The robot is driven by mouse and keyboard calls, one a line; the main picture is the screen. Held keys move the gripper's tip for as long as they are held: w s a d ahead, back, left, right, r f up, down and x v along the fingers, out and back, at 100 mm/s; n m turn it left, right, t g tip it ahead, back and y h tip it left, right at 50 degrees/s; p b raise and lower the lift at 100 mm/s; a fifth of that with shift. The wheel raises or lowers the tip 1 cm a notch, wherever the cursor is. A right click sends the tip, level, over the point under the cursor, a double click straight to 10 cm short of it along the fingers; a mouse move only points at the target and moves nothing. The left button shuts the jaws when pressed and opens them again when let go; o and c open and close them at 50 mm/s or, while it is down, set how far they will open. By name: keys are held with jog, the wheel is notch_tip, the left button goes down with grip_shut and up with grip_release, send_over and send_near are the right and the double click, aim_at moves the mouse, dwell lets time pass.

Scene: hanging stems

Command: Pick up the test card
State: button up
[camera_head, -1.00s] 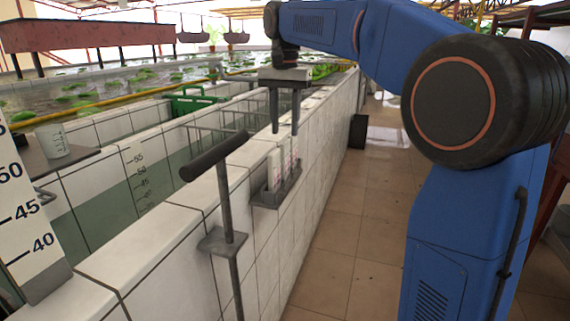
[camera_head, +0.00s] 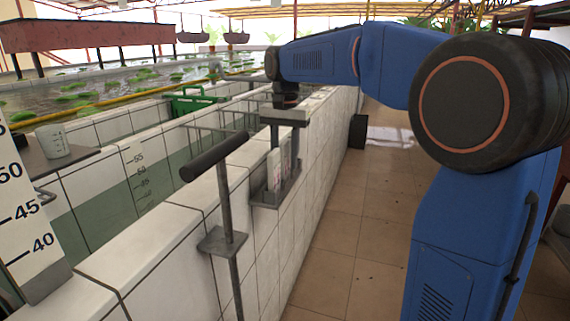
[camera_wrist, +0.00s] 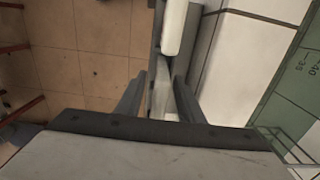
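In the wrist view my gripper (camera_wrist: 158,88) is open, one finger on each side of a pale card (camera_wrist: 161,92) seen nearly edge-on. Gaps seem to show beside the card. Another white card (camera_wrist: 174,28) stands outside the fingers. The fingertips are partly hidden in the head view.
The holder hangs on a white tiled pool wall (camera_head: 165,240). A dark T-handled post (camera_head: 228,205) stands in front of it. A green crate (camera_head: 190,102) and a beaker (camera_head: 53,141) are at the left.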

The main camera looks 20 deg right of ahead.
jog(key=shift+c, duration=0.6)
grip_shut()
jog(key=shift+r, duration=0.1)
